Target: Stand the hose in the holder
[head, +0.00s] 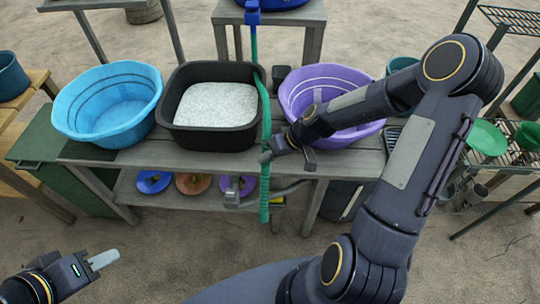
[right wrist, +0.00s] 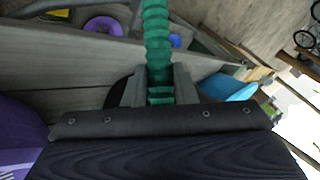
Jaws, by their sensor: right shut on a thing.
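The green ribbed hose (head: 265,185) hangs from a blue fitting (head: 253,14) above the bench and runs down between the black and purple tubs, past the bench's front edge. My right gripper (head: 272,153) is shut on the hose near that edge. In the right wrist view the hose (right wrist: 157,42) passes between the two fingers of the gripper (right wrist: 158,85). A small black upright piece (head: 281,76) stands between the tubs; I cannot tell whether it is the holder. My left gripper (head: 104,260) is at the lower left, far from the hose; its opening is not clear.
On the grey bench (head: 190,155) stand a light blue basin (head: 82,118), a black tub (head: 178,130) with pale grey contents, and a purple basin (head: 330,75). Colored discs (head: 154,182) lie on the lower shelf. Wire shelving (head: 505,140) stands at the right. The front floor is largely open.

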